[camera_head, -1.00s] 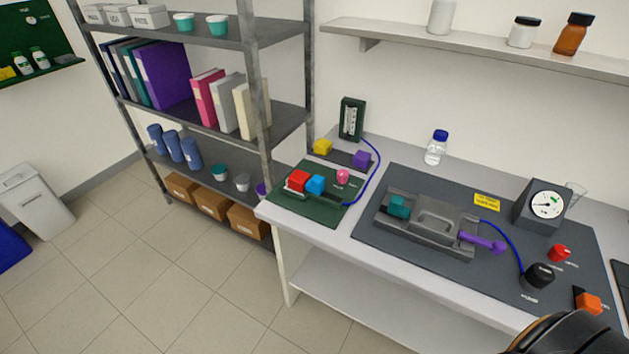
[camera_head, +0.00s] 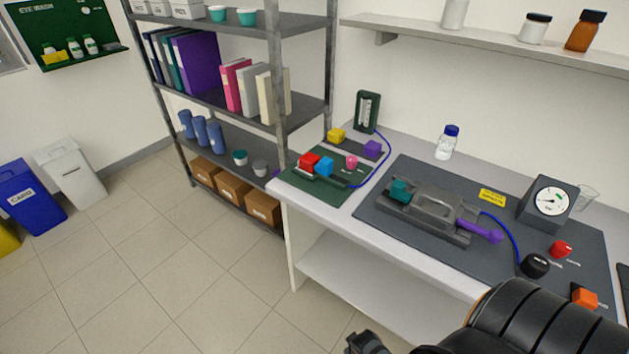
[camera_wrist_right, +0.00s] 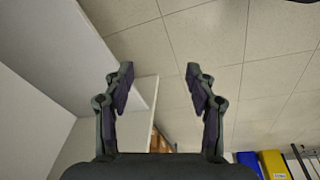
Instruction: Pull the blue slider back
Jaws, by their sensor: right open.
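My left gripper is not in view.
A dark mat (camera_head: 378,211) carries a grey clamp rig with a purple handle (camera_head: 481,231), a gauge (camera_head: 552,202) and several knobs. A blue tube curves beside the green mat. A shelf rack (camera_head: 284,60) stands left of the bench. The floor in front is clear.

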